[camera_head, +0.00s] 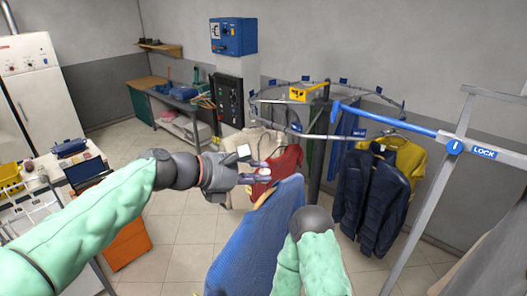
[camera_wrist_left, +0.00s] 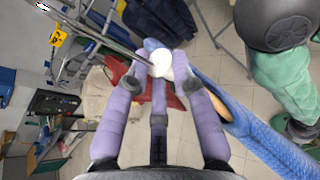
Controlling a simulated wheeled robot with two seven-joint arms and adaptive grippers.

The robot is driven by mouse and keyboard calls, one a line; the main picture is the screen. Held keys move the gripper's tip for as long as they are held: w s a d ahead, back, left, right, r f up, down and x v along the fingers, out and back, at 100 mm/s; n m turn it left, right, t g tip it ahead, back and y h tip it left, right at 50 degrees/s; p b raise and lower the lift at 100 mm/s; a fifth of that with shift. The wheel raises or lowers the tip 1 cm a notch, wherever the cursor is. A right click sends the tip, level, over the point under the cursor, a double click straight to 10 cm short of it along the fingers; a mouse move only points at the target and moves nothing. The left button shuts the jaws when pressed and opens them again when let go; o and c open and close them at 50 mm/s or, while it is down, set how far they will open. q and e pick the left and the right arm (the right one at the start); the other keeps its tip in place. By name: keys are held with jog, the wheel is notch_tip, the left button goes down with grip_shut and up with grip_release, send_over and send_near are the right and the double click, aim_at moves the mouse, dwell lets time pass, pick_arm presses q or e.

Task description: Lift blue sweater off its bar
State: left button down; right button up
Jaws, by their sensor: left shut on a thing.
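The blue sweater (camera_head: 252,240) hangs below my left gripper on a wooden hanger (camera_head: 264,197). In the left wrist view the sweater (camera_wrist_left: 270,143) and hanger (camera_wrist_left: 215,103) run down to the right from the fingertips. My left gripper (camera_head: 258,176) is shut at the hanger's top; its purple fingers (camera_wrist_left: 160,75) close around a small white piece there. The hook is mostly hidden. The blue bar (camera_head: 385,120) with a LOCK label is to the right, and no contact between it and the sweater shows. My right gripper is out of view; part of my right arm is beside the sweater.
Dark jackets (camera_head: 372,200) and a yellow garment (camera_head: 408,158) hang at the right. A red garment (camera_head: 287,162) hangs behind my left gripper. A curved rail (camera_head: 380,95) is overhead. An orange cabinet (camera_head: 127,245) stands at lower left. Tiled floor between is open.

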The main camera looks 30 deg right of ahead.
pick_arm(q)
jog(key=shift+s+a+r+m+g+p, duration=0.1)
jog(key=shift+s+r+m+g+p, duration=0.2)
jog(key=shift+s+r, duration=0.8)
jog(key=s+a+b, duration=0.5)
jog(key=a+b, duration=0.1)
jog(key=a, duration=0.5)
jog(key=shift+d, duration=0.1)
